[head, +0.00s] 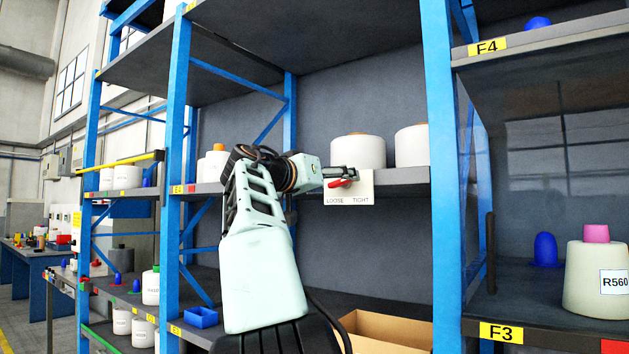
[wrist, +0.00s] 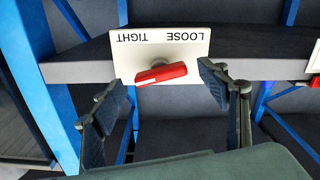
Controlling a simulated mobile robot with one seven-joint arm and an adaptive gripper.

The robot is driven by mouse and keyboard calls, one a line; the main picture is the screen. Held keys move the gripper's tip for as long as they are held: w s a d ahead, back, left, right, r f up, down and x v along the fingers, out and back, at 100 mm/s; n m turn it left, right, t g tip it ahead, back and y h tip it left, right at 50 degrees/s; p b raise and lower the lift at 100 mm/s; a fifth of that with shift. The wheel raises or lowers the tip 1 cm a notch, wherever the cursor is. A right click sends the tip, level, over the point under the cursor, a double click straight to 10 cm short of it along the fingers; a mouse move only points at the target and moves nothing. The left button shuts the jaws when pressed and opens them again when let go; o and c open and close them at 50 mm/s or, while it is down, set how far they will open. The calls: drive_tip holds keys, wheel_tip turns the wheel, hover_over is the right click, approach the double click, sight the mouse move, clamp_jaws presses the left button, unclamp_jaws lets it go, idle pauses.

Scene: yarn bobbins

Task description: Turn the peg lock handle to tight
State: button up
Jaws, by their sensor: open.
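The peg lock handle (wrist: 161,74) is a red bar on a white plate (wrist: 203,45) marked LOOSE and TIGHT. The wrist view shows the plate upside down, with TIGHT on the left. My gripper (wrist: 160,86) is open, with one finger to each side of the handle. The handle shows between the fingers, apart from both. In the head view my gripper (head: 341,172) is at the plate and partly hides it.
The plate is on the front edge of a grey shelf (head: 400,177) with white yarn bobbins (head: 358,151) standing above it. A blue rack upright (head: 440,120) stands to the right. A cardboard box (head: 390,325) sits below. The space in front of the plate is otherwise clear.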

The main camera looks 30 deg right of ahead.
drive_tip(key=v, duration=0.9)
drive_tip(key=shift+f, duration=0.1)
